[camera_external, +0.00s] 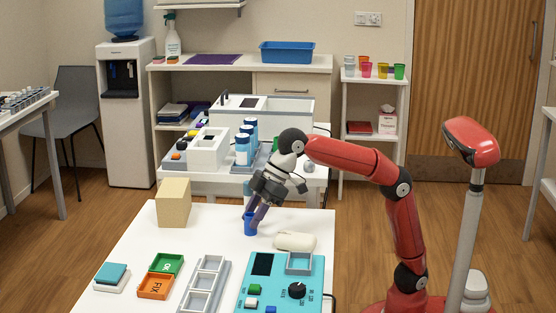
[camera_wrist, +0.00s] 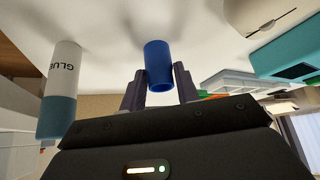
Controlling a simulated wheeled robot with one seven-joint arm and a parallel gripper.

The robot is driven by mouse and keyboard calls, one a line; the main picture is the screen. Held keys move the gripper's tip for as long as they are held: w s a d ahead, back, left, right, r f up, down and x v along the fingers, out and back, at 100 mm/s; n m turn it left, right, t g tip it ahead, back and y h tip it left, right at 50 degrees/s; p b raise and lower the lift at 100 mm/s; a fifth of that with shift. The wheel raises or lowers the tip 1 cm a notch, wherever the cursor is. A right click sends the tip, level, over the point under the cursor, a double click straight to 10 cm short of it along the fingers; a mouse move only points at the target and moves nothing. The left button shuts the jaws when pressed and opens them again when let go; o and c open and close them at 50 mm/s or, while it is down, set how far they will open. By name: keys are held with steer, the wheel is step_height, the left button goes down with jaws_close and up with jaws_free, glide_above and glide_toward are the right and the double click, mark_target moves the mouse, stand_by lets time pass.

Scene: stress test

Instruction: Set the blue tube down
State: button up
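The blue tube (camera_external: 250,225) is a short, open-ended cylinder at the lower end of my gripper (camera_external: 257,213), over the white table (camera_external: 215,240). In the external view its bottom is at or very near the tabletop; I cannot tell whether it touches. In the wrist view the tube (camera_wrist: 158,62) sits between the two dark fingers of my gripper (camera_wrist: 159,86), with one finger against each side. The gripper looks shut on it. The tube is slightly tilted in the external view, and the fingers hide part of it.
A pale rounded object (camera_external: 295,241) lies just right of the tube. A beige block (camera_external: 173,203) stands to the left. A teal device (camera_external: 280,287), a grey tray (camera_external: 204,287), and green (camera_external: 167,264) and orange (camera_external: 155,287) bins fill the front. A glue bottle (camera_wrist: 62,90) shows in the wrist view.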

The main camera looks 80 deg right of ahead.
steer(key=o, duration=0.4)
steer(key=shift+c, duration=0.2)
steer(key=shift+r, duration=0.1)
steer(key=shift+s+r, duration=0.1)
steer(key=shift+r, duration=0.2)
steer(key=p+v, duration=0.4)
steer(key=v, duration=0.7)
steer(key=shift+d+r, duration=0.15)
steer(key=shift+s, duration=0.15)
